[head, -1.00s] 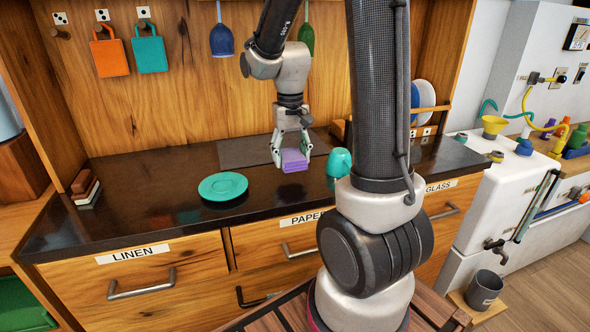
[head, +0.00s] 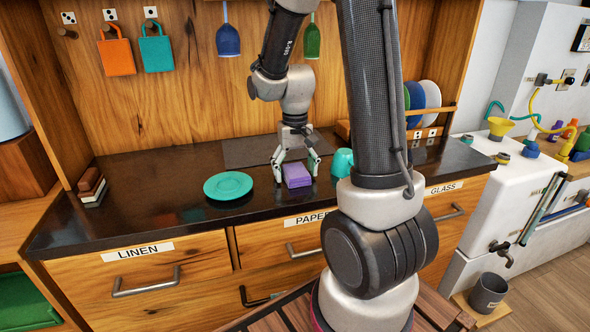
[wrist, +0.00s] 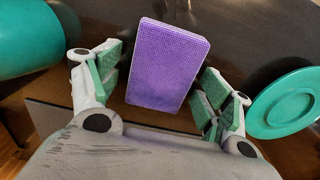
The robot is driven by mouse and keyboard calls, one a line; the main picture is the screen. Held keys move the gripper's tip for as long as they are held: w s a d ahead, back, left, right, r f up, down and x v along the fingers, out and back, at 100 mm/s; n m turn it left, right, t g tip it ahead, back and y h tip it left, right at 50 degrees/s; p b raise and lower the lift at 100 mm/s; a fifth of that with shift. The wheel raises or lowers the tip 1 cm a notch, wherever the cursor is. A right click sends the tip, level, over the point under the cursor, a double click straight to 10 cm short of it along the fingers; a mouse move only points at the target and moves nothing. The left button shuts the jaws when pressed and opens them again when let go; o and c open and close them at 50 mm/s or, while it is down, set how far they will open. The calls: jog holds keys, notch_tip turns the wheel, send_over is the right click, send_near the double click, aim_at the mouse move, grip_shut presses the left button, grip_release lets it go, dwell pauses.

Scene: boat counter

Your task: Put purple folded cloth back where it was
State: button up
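The purple folded cloth (head: 297,175) lies flat on the dark counter (head: 160,212), between the teal plate (head: 228,186) and the teal cup (head: 342,161). My gripper (head: 296,178) is open over it, with one finger on each side. In the wrist view the cloth (wrist: 168,65) lies between the spread finger pads, with a gap showing on both sides. The cup (wrist: 28,38) and the plate (wrist: 287,104) flank the gripper there.
A dark grey mat (head: 240,152) lies behind the cloth. Stacked small blocks (head: 91,187) stand at the counter's left end. Plates (head: 430,97) stand in a rack at right. Bags and utensils hang on the back wall. The left front of the counter is clear.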

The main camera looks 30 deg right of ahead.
aim_at(295, 169)
notch_tip(295, 169, up, 12)
jog(key=s+a+r+n+t, duration=0.1)
jog(key=s+r+t, duration=0.1)
jog(key=s, duration=0.6)
jog(key=s+a+r+n+t, duration=0.2)
jog(key=s+r, duration=0.1)
jog(key=s, duration=0.6)
jog(key=shift+r, duration=0.2)
